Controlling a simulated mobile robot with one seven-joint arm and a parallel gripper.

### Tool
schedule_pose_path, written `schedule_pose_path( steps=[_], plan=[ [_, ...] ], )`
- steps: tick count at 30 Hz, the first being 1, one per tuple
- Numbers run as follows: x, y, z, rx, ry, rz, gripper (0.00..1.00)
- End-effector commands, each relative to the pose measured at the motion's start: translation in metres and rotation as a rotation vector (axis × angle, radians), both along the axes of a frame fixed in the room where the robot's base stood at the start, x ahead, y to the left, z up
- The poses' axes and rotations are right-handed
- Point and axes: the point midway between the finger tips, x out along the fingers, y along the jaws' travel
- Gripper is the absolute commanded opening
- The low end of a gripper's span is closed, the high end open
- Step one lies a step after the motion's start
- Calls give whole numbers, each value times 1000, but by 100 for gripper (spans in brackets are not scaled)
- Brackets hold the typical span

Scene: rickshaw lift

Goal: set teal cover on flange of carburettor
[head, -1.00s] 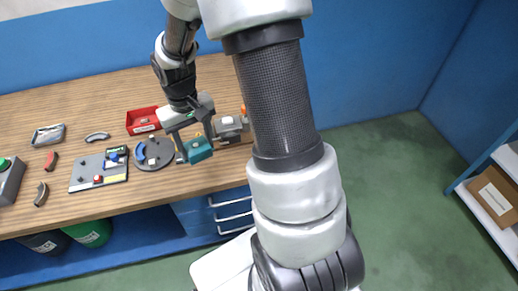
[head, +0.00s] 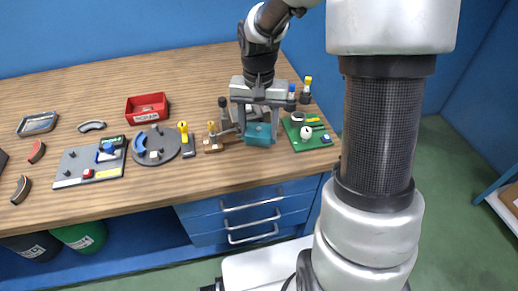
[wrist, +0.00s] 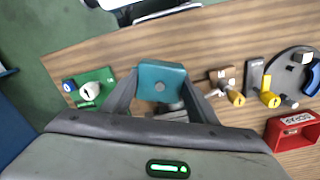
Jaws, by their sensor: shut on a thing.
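The teal cover (head: 259,134) is a block with a hole in its face. My gripper (head: 259,127) is shut on it, one finger at each side, above the table's front part. In the wrist view the teal cover (wrist: 162,78) sits between the fingertips, its holed face toward the camera. Grey parts, perhaps the carburettor (wrist: 172,114), show partly below it in that view. The flange cannot be made out, and I cannot tell whether the cover touches anything.
A wooden block with a brass peg (head: 213,142) stands close left of the cover. A green board with small parts (head: 308,130) lies to the right. A round grey plate (head: 156,146), a grey board (head: 90,163) and a red bin (head: 147,108) are farther left on the wooden table (head: 85,95).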

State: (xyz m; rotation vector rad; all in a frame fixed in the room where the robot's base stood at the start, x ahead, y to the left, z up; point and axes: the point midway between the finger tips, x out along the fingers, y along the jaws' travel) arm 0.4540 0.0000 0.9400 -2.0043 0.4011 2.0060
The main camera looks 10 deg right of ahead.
Motion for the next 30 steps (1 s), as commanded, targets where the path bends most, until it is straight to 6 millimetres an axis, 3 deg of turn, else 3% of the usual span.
schedule_pose_path(
  steps=[13,26,27,30],
  plan=[
    [-1,0,-53,0,3,1,29],
    [0,0,-61,1,-1,2,29],
    [0,0,-59,1,-1,2,60],
    [0,0,-59,1,0,2,72]
  ],
)
